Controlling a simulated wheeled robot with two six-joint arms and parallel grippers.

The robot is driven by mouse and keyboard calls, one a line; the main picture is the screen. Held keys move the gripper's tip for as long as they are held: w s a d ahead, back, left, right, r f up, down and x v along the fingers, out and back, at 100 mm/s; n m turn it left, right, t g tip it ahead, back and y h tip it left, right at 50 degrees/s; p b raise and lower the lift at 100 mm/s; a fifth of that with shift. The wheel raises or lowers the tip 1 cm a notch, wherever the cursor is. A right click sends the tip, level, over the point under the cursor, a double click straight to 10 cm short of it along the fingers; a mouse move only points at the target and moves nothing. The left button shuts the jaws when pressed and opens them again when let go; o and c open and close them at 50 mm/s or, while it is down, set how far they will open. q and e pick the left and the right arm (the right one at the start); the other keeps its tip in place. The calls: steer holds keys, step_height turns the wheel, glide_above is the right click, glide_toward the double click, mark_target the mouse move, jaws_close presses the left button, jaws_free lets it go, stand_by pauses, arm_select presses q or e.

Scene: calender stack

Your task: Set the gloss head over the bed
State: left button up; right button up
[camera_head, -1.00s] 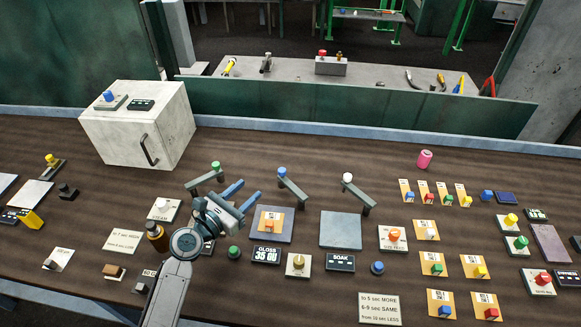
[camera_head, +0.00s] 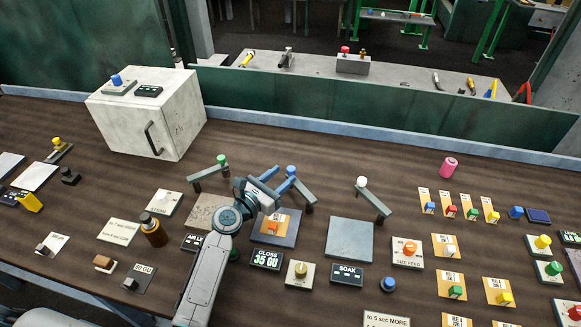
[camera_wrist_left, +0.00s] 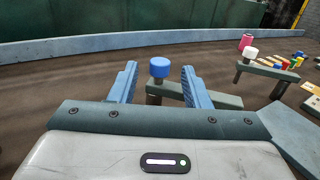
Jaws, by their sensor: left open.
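The gloss head appears to be the grey swing arm (camera_head: 305,190) with a blue knob (camera_head: 291,170), behind the display reading GLOSS 35 GU (camera_head: 266,260). The dark square bed (camera_head: 292,226) lies in front of it with an orange card and block (camera_head: 272,227) on top. The arm slants off to the side of the bed. My left gripper (camera_head: 283,177) is open at the blue knob. In the left wrist view the blue knob (camera_wrist_left: 160,67) stands between the two open fingertips (camera_wrist_left: 160,82), with gaps on both sides. My right gripper is not in view.
A green-knobbed arm (camera_head: 209,174) stands to the left and a white-knobbed arm (camera_head: 373,200) to the right, by a bare grey plate (camera_head: 349,240). A brown bottle (camera_head: 153,231) stands left of my arm. A white cabinet (camera_head: 150,112) stands at back left.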

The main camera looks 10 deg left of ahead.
mark_target(288, 172)
arm_select(q)
steer(key=x, duration=0.4)
steer(key=shift+w+d, duration=0.15)
steer(key=shift+w, duration=0.1)
steer(key=shift+c, duration=0.4)
steer(key=shift+f, duration=0.1)
jaws_close()
